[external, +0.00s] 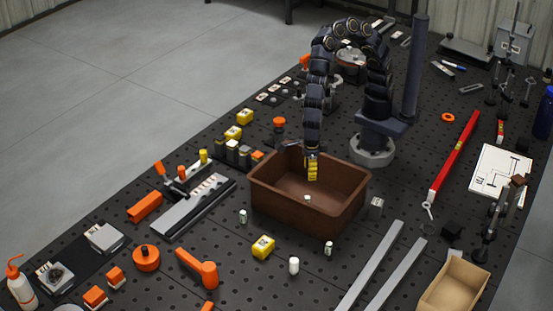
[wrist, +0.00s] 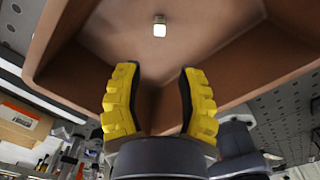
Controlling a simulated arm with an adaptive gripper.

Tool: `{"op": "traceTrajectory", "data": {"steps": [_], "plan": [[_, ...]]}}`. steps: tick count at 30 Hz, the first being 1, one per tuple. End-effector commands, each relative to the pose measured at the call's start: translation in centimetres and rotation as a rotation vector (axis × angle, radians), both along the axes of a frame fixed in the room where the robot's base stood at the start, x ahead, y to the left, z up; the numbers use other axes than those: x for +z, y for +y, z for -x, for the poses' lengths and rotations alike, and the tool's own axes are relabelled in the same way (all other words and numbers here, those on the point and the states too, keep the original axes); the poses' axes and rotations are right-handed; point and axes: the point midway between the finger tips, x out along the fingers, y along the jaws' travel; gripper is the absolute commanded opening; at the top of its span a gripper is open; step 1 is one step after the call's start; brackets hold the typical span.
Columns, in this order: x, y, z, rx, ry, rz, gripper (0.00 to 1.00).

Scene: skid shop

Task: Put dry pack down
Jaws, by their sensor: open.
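A small white canister (external: 307,197), which looks like the dry pack, is inside the brown bin (external: 312,222). In the wrist view the white canister (wrist: 159,28) is on the bin's floor (wrist: 205,35), ahead of the fingertips and apart from them. My gripper (external: 312,176) points down into the bin near its back wall. In the wrist view my gripper (wrist: 158,70) has its two yellow ribbed fingers spread, with nothing between them.
Similar small canisters stand around the bin: one at left (external: 243,216), one in front (external: 293,265), one at right (external: 329,248). A yellow block (external: 263,247) lies in front. A dark grey block (external: 376,207) is right of the bin. Metal bars (external: 372,265) lie at front right.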

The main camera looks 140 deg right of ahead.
Motion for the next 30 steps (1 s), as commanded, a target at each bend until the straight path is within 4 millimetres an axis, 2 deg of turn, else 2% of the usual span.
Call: {"op": "traceTrajectory", "data": {"steps": [2, 5, 9, 15, 18, 22, 25, 30], "plan": [[1.8, 0.4, 0.9, -0.096, 0.003, 0.001, 0.38], [5.0, 1.2, 3.0, -0.331, 0.009, 0.009, 0.38], [9.9, 1.9, 8.2, -0.791, 0.03, 0.045, 0.38], [14.4, 2.3, 16.8, -1.509, 0.042, 0.114, 0.38], [15.5, 2.6, 20.6, -1.831, 0.052, 0.144, 0.38], [16.1, 3.1, 23.9, -2.136, 0.066, 0.17, 0.38], [16.2, 3.3, 25.2, -2.265, 0.075, 0.179, 0.38], [16.3, 3.4, 25.6, -2.319, 0.08, 0.183, 0.38]]}}
